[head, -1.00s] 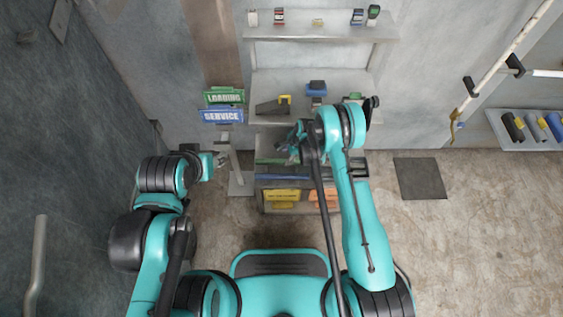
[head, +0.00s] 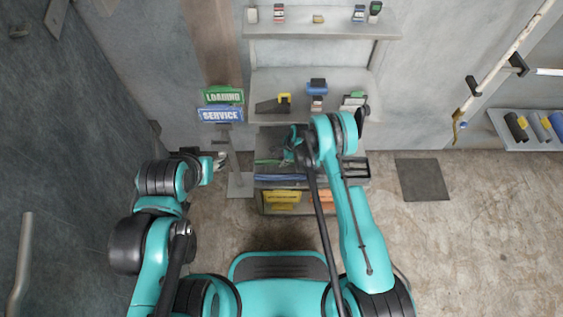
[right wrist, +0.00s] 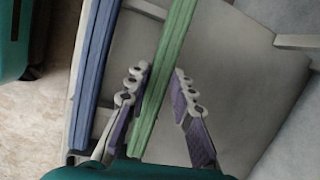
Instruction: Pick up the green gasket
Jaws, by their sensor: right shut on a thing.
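The green gasket (right wrist: 172,60) is a long thin strip. In the right wrist view it runs slantwise between the two fingers of my right gripper (right wrist: 160,88), which is shut on it. In the head view the gasket (head: 267,162) shows as a short green line on the lower shelf, its right part hidden by my right arm. My right gripper (head: 291,150) is over that shelf, partly hidden by its own arm. My left gripper (head: 219,161) is left of the shelf, apart from it; its fingers are too small to read.
A blue strip (right wrist: 95,70) lies beside the gasket; it also shows in the head view (head: 280,178). Upper shelves (head: 330,78) hold small tools and devices. Loading and service signs (head: 221,115) stand at left. Floor at right is mostly clear.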

